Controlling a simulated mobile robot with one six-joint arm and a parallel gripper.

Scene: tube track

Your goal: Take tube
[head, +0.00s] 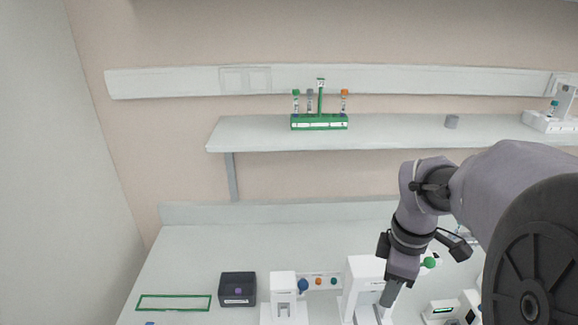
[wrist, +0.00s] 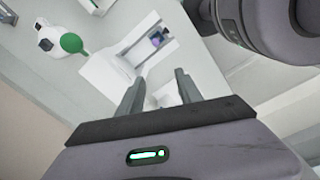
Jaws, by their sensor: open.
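Capped tubes stand upright in a green rack (head: 319,126) on the shelf: a green-capped tube (head: 296,100), a grey-capped tube (head: 310,100) and an orange-capped tube (head: 344,100). A teal-capped tube (head: 553,108) stands at a white device at the shelf's right end. I cannot tell which tube the task means. My gripper (head: 388,293) points down over the bench, beside a white device (head: 363,280), well below and right of the rack. In the wrist view my gripper (wrist: 160,78) has its two fingers apart with nothing held. The white device (wrist: 108,72) is beyond them, with a small blue-purple item (wrist: 158,39) in it.
On the bench are a dark box (head: 238,289), a green outlined rectangle (head: 174,309), a smaller white device (head: 284,292) and coloured knobs. The bench's back left is clear.

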